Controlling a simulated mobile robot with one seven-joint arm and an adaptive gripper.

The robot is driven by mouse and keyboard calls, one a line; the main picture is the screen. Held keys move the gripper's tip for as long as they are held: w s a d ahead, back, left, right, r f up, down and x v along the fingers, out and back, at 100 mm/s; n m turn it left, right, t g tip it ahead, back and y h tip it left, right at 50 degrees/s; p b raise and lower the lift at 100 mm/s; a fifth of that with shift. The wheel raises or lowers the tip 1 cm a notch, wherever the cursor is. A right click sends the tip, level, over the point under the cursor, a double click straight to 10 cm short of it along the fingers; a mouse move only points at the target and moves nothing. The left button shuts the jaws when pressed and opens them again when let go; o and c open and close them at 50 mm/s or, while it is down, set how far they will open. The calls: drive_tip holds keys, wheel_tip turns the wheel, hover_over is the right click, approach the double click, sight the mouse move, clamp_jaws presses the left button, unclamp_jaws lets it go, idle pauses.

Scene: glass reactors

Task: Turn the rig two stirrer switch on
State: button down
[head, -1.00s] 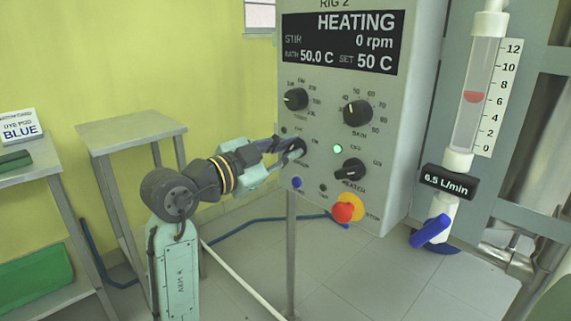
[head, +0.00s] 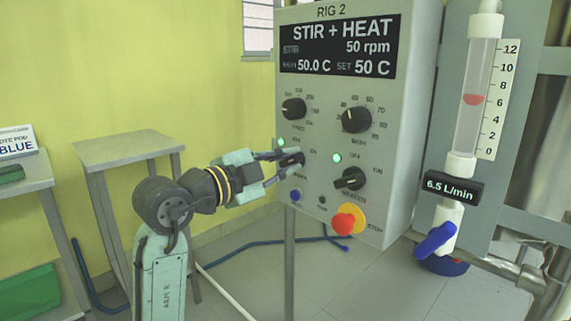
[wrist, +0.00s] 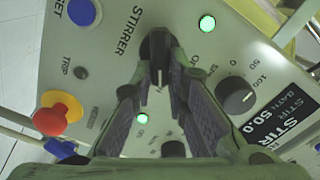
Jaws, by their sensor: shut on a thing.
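The rig two panel (head: 310,190) faces me, with a display (head: 340,47) reading STIR + HEAT, 50 rpm, 50.0 C. The stirrer switch (head: 297,158) is a black knob on the panel's left side, partly hidden by my fingers. My gripper (head: 284,157) is shut on it. In the wrist view the switch (wrist: 157,44) is between my fingertips (wrist: 158,75), beside the STIRRER label. The green lamp (head: 281,142) by the switch is lit; it also shows in the wrist view (wrist: 207,22).
The heater switch (head: 350,178) and its lit green lamp (head: 337,158) are right of my gripper. A red stop button (head: 344,223) on yellow sits below. Two dials (head: 357,119) are above. A flow meter (head: 480,100) with a blue valve handle (head: 436,240) stands at right.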

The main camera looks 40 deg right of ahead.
drive_tip(key=c, duration=1.6)
unclamp_jaws()
drive_tip(key=a, duration=0.8)
drive_tip(key=s+a, duration=0.1)
drive_tip(key=a, duration=0.3)
